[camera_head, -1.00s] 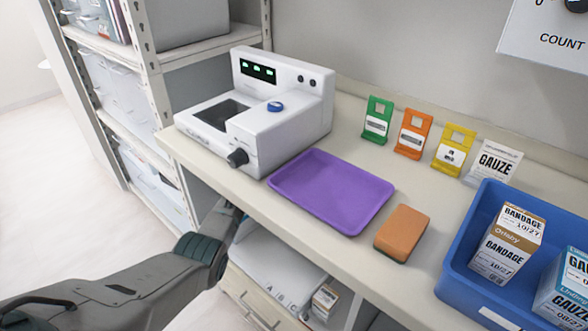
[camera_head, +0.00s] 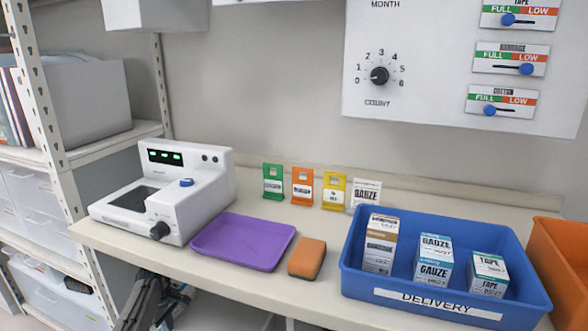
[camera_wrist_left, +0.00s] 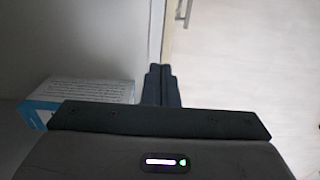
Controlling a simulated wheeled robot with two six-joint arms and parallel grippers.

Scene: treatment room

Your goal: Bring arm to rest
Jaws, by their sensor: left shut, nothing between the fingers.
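My left arm (camera_head: 145,300) shows at the bottom left of the head view, low in front of and below the counter's front edge. Its fingertips cannot be made out there. In the left wrist view my left gripper (camera_wrist_left: 162,84) has its two dark fingers together with nothing between them. A white and blue box (camera_wrist_left: 75,97) lies to the left of the fingers in that view, apart from them. A pale floor fills the right side. My right gripper is not in view.
The counter (camera_head: 225,280) holds a white device (camera_head: 190,205), a purple tray (camera_head: 243,241), an orange sponge (camera_head: 307,258), several upright cards and a blue delivery bin (camera_head: 440,300) with boxes. A shelf rack (camera_head: 85,150) stands left. An orange bin (camera_head: 562,265) is at the right.

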